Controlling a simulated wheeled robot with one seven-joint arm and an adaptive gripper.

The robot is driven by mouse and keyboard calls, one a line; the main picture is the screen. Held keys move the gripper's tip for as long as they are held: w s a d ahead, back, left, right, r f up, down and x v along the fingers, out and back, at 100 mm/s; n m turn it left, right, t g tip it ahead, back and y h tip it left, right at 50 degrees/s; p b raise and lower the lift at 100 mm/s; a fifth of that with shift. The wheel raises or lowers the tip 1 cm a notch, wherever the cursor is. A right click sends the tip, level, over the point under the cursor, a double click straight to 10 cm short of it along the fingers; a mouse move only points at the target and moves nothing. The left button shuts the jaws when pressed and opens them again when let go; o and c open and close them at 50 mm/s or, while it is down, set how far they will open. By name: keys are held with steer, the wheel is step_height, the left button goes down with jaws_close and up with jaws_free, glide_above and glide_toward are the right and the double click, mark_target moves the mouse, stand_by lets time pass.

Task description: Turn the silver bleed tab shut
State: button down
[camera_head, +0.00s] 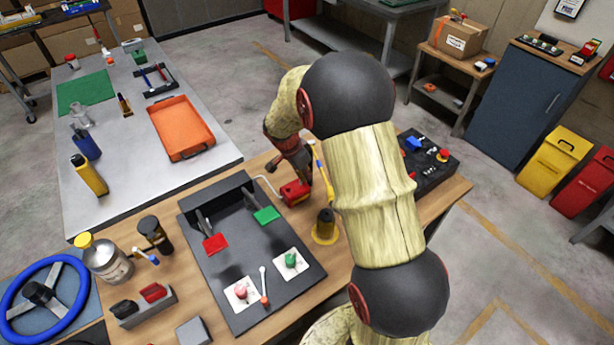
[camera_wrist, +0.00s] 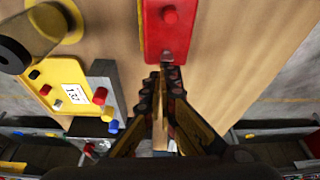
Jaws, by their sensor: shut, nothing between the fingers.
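A red block (camera_head: 294,192) stands on the wooden bench beside the dark pedal tray. The wrist view shows the red block (camera_wrist: 158,30) from above, with a round red knob on it. A small greyish-silver piece, seemingly the bleed tab (camera_wrist: 168,58), sits at the block's near end. My gripper (camera_wrist: 163,78) is shut and empty, its fingertips just below the tab in the picture. I cannot tell whether they touch it, and the tab's angle is unclear. In the head view my gripper (camera_head: 303,176) is beside the block, partly hidden by my arm; the tab cannot be made out there.
A yellow-based post with a dark top (camera_head: 325,226) stands close to the block. The pedal tray (camera_head: 240,240) lies left of it, and a black switch panel (camera_head: 430,165) lies right. Bare wood surrounds the block's right side.

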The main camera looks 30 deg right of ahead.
steer(key=shift+s+a+f+m+b, duration=0.1)
steer(key=shift+a+f+m+b, duration=0.2)
steer(key=shift+b, duration=0.45)
steer(key=shift+s+r+m, duration=0.1)
steer(key=shift+m, duration=0.2)
steer(key=shift+s, duration=0.15)
